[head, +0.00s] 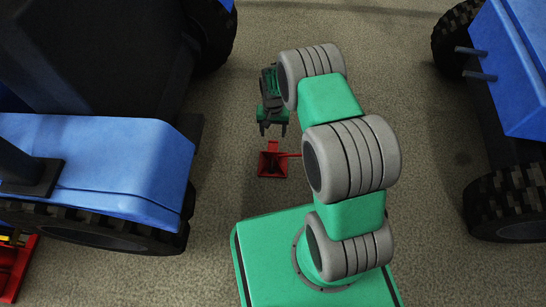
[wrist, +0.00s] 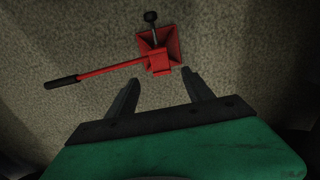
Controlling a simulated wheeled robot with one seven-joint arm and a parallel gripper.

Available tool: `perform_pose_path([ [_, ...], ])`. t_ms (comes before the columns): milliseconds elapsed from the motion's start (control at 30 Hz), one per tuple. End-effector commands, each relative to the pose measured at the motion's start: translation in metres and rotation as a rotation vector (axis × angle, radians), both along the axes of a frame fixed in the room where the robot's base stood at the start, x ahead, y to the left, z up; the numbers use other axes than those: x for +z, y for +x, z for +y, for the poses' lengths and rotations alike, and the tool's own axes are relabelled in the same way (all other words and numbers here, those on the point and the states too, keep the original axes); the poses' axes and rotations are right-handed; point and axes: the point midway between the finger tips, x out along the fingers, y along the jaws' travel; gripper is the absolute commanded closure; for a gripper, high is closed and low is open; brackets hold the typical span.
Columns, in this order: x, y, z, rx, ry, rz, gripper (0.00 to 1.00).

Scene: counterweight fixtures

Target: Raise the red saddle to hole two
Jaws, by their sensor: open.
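A small red fixture (head: 272,165) stands on the carpeted floor between two blue vehicles; I cannot tell for certain that it is the red saddle. In the wrist view the red fixture (wrist: 172,43) has a square flared body, a dark screw with a knob (wrist: 151,17) at its far side and a red lever with a black grip (wrist: 62,82) reaching left. My gripper (head: 273,132) is open and empty, just beyond the fixture in the head view. In the wrist view my gripper (wrist: 160,78) has its fingertips just short of the fixture, apart from it. No holes can be made out.
A blue vehicle (head: 120,165) with black tyres stands close on the left, another blue vehicle (head: 510,70) on the right. Something red (head: 15,270) shows at the lower left edge. The carpet between the vehicles is otherwise clear.

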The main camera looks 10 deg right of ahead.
Motion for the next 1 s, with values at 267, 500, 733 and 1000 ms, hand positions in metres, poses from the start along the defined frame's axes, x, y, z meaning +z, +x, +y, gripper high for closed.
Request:
perform_pose_path([
  [267,-0.054,-0.002,0.000,-0.010,0.000,0.006,0.40],
  [500,-0.093,-0.001,0.000,-0.009,0.000,0.005,0.40],
  [733,-0.097,0.000,0.000,-0.008,0.000,0.003,0.40],
  [1000,-0.096,0.000,0.000,-0.008,0.000,0.003,0.54],
])
